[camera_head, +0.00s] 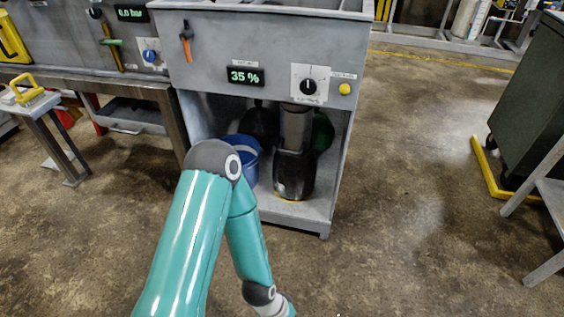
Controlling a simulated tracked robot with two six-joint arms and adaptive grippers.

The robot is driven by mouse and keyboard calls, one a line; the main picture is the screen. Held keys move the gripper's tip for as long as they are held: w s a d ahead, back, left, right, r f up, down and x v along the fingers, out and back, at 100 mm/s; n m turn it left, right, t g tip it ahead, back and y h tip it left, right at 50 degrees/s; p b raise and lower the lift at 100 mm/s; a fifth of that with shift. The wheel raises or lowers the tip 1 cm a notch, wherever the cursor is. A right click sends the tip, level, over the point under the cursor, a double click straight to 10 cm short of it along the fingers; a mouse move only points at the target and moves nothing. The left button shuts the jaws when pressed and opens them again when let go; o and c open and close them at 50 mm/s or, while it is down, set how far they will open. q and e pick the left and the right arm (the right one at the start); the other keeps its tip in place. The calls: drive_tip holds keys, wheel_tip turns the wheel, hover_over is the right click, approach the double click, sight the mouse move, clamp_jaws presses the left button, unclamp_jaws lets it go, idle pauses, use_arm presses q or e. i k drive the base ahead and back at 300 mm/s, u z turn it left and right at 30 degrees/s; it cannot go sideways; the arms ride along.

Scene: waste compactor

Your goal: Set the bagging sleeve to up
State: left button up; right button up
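A grey cylinder (296,126), which looks like the bagging sleeve, stands under the control panel inside the open bay of the grey machine (260,45). Its lower end meets a black bag or container (293,174) on the bay floor. I cannot tell whether the sleeve is up or down. My teal arm comes in from the bottom left, bends in front of the bay's left side and runs down to the bottom edge. Its gripper is out of the picture. My other gripper is not in view either.
The panel has a 35 % display (245,76), a black knob (308,87), a yellow button (344,89) and an orange lever (186,45). A blue bucket (252,160) stands in the bay behind my arm. A dark green cart (535,90) stands right; the floor between is clear.

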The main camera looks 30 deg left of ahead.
sight(295, 128)
drive_tip(key=u, duration=0.35)
drive_tip(key=i, duration=0.95)
drive_tip(key=z, duration=0.3)
